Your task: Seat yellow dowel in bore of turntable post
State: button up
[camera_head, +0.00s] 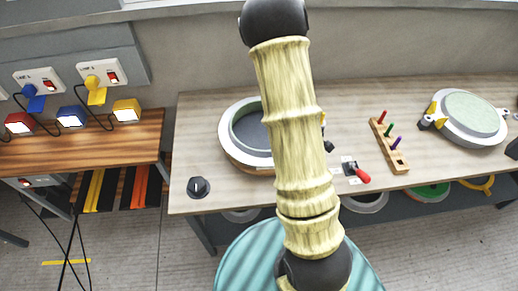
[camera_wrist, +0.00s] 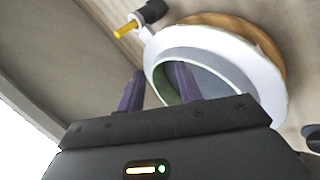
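The turntable (camera_head: 232,150) is a round white-rimmed mould with a grey-green hollow on a wooden base, on the workbench. It also shows in the wrist view (camera_wrist: 262,80). The yellow dowel (camera_wrist: 125,30) shows at the turntable's edge in the wrist view, sticking out of a pale collar (camera_wrist: 143,27) beside a black knob (camera_wrist: 153,10). I cannot tell how deep it sits. A small yellow bit (camera_head: 323,118) shows past my arm in the head view. My gripper (camera_wrist: 160,80) is open, its two purple fingers apart with nothing between them, in front of the turntable.
A wooden rack (camera_head: 390,147) holds red, green and purple dowels. A second round mould (camera_head: 470,115) stands at the right. A red-handled lever (camera_head: 360,173) and a black knob (camera_head: 198,187) sit near the bench's front. My arm covers the bench's middle.

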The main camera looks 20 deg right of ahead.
jog(key=s+a+r+m+g+y, duration=0.2)
jog(key=s+a+r+m, duration=0.2)
jog(key=a, duration=0.6)
jog(key=s+a+r+m+g+y, duration=0.2)
jog(key=s+a+r+m+y, duration=0.1)
jog(key=s+a+r, duration=0.4)
jog(key=a+r+m, duration=0.1)
jog(key=a, duration=0.2)
jog(key=shift+a+r, duration=0.15)
jog(key=shift+a, duration=0.05)
